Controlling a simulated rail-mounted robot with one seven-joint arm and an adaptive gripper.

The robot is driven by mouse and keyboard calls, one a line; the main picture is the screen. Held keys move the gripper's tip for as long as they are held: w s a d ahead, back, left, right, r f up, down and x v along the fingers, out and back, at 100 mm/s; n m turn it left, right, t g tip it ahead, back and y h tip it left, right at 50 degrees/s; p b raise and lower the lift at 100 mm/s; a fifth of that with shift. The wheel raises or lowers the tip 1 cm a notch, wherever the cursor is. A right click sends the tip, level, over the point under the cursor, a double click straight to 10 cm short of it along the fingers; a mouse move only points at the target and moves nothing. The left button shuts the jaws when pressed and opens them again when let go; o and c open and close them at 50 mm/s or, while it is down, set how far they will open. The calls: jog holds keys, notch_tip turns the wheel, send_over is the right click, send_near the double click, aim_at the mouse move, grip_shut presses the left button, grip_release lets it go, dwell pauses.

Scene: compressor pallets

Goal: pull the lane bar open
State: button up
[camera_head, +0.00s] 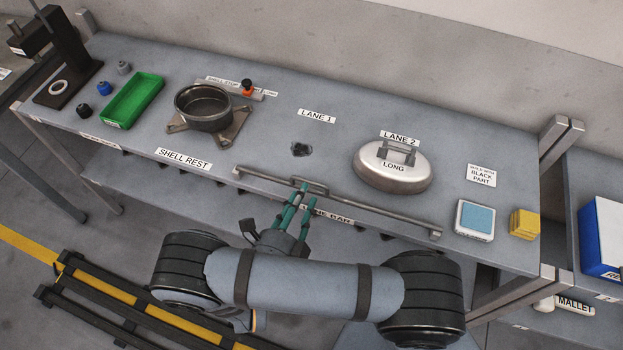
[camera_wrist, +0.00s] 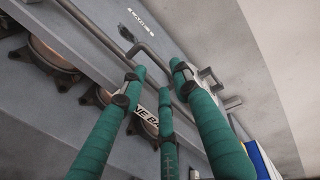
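The lane bar (camera_head: 375,208) is a thin grey rail along the front edge of the bench, above the LANE BAR label (camera_head: 328,216). A small raised handle (camera_head: 312,185) stands near its middle. My gripper (camera_head: 304,193) has green-wrapped fingers and is at the bar's front side, close by the handle. In the wrist view the fingers (camera_wrist: 158,75) are spread apart, with the bar and bent handle (camera_wrist: 150,55) just beyond their tips. I cannot tell whether any finger touches the handle. I see nothing held.
A blue-topped box (camera_head: 474,219) and yellow block (camera_head: 525,223) stand at the right. A green tray (camera_head: 133,99) is at left.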

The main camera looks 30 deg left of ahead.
aim_at(310, 181)
jog(key=p+x, duration=0.1)
jog(key=x, duration=0.5)
jog(key=shift+c, duration=1.4)
jog(key=c, duration=0.4)
grip_shut()
